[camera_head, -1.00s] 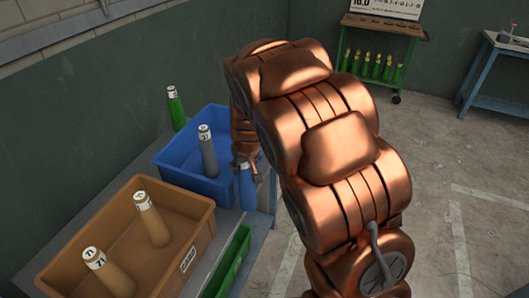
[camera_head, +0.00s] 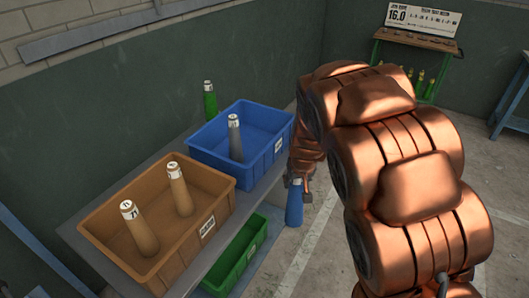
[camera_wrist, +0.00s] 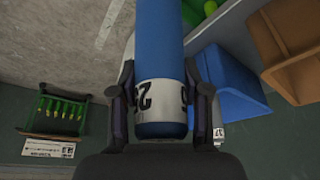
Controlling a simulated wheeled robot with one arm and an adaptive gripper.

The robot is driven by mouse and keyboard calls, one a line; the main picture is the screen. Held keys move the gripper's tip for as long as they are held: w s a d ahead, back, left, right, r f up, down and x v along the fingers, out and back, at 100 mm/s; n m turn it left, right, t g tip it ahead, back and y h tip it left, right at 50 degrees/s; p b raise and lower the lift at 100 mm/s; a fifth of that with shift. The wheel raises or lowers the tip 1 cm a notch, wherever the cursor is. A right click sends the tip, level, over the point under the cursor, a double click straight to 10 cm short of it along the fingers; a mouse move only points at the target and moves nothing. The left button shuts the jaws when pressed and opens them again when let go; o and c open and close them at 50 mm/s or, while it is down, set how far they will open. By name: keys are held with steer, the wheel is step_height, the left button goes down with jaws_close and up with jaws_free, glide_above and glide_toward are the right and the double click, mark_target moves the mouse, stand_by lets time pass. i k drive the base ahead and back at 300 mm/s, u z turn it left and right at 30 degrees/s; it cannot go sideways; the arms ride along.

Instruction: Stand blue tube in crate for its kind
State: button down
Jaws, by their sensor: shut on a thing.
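My gripper (camera_wrist: 160,98) is shut on the blue tube (camera_wrist: 164,35), around its white numbered label near one end. In the head view the blue tube (camera_head: 294,206) hangs below my gripper (camera_head: 299,186), just right of the blue crate and apart from it. The blue crate (camera_head: 262,167) stands on the bench with a grey tube (camera_head: 235,138) upright inside. It also shows in the wrist view (camera_wrist: 228,85). The tan crate (camera_head: 180,253) holds two tan tubes (camera_head: 140,230). The green crate (camera_head: 237,262) sits lower in front and its inside looks empty where visible.
A green tube (camera_head: 209,100) stands on the bench behind the blue crate. A rack (camera_head: 405,55) with green-yellow tubes and a sign stands at the back wall. A blue-legged table (camera_head: 515,95) is at the far right. The floor between is open.

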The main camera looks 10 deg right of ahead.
mark_target(255, 142)
steer(key=z, duration=1.7)
steer(key=i, duration=1.4)
steer(key=u, duration=3.35)
